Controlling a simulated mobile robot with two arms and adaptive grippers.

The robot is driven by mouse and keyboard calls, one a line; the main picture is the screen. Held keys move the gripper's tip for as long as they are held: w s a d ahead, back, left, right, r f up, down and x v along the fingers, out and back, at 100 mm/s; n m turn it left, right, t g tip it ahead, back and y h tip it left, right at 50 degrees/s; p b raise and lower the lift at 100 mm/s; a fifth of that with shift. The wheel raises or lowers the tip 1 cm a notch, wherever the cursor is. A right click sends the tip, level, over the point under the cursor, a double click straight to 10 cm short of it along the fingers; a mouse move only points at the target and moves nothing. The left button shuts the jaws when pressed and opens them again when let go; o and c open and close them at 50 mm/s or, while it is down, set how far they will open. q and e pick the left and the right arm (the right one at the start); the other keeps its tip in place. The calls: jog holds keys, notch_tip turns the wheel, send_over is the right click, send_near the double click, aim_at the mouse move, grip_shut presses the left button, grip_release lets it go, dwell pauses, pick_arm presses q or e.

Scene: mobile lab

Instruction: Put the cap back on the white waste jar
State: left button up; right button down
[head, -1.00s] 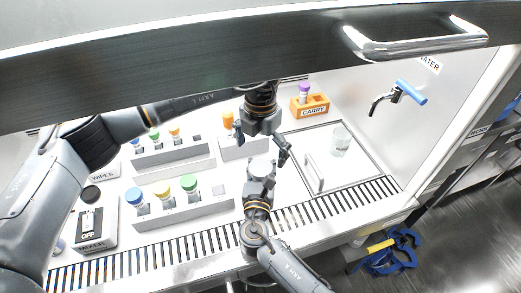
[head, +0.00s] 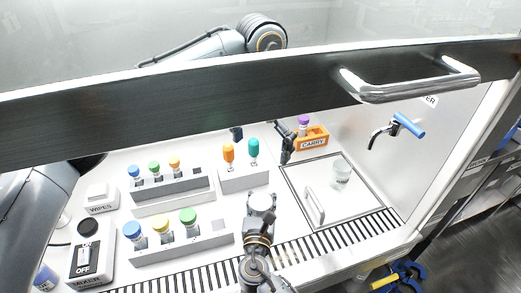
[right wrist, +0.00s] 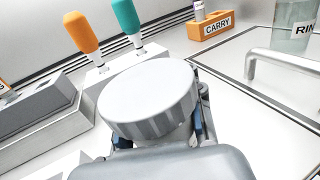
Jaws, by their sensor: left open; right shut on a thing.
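The white ribbed cap (right wrist: 150,100) fills the middle of the right wrist view, sitting on top of the white waste jar (right wrist: 174,137). Most of the jar is hidden under the cap and behind my gripper. In the head view the cap (head: 262,201) shows as a white disc at the front of the bench. My right gripper (head: 259,215) is shut on the jar below the cap. I cannot tell whether the cap is screwed tight. My left gripper (head: 262,139) is open and empty, its fingers spread behind and above the jar, apart from the cap; the sash hides its body.
A rack with orange and teal items (head: 243,181) stands behind the jar. Two racks of capped bottles (head: 187,247) (head: 173,197) stand left. An orange CARRY holder (head: 316,138) and a handled tray lid (head: 340,205) are right. The dark sash bar (head: 210,98) crosses above.

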aim_at(261, 213)
jog(key=c, duration=0.8)
grip_release()
jog(key=s, duration=0.8)
jog(key=s+a, duration=0.1)
jog(key=s, duration=0.3)
